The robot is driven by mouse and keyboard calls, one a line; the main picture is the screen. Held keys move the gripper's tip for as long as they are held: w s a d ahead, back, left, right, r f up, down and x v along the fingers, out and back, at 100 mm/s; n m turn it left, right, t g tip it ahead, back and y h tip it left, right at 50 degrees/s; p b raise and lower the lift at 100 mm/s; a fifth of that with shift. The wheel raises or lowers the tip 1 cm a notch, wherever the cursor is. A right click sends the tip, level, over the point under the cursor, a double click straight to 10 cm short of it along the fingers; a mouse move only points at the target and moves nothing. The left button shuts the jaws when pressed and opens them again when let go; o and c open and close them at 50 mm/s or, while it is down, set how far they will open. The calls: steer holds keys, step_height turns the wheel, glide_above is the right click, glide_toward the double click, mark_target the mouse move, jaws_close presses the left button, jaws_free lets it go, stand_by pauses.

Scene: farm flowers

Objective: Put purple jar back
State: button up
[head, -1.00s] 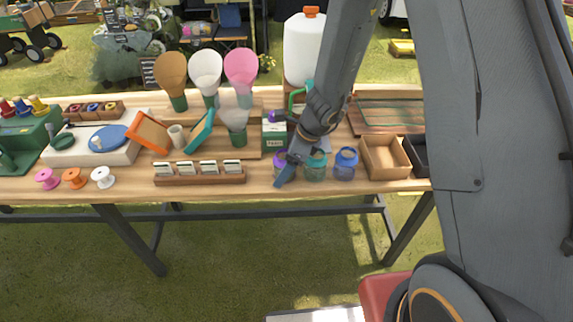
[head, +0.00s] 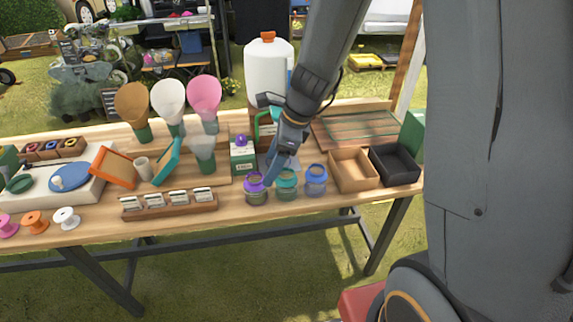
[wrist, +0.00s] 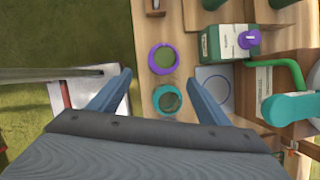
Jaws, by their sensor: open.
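The purple jar (head: 255,190) stands upright near the front edge of the table, left of a teal jar (head: 286,186) and a blue jar (head: 315,181). In the wrist view the purple jar (wrist: 163,58) shows from above as a purple ring with olive contents, with the teal jar (wrist: 168,100) beside it. My gripper (head: 276,172) is open and empty, just behind and above the gap between the purple and teal jars. In the wrist view my gripper's spread fingers (wrist: 157,82) flank the jars in the picture; contact with them cannot be told.
A green-and-white box with a purple top (head: 243,157) stands behind the purple jar. A rack of white cards (head: 168,206) is to the left. An open wooden box (head: 353,170) and a black box (head: 394,165) are to the right.

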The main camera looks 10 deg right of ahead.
steer(key=s+d+r+n+h, duration=0.2)
steer(key=s+d+n, duration=0.3)
steer(key=n, duration=0.5)
steer(key=s+d+r+n+h, duration=0.2)
steer(key=s+d+n, duration=0.3)
steer(key=n, duration=0.6)
steer(key=s+b, duration=0.1)
steer(key=s, duration=0.1)
steer(key=shift+s, duration=0.4)
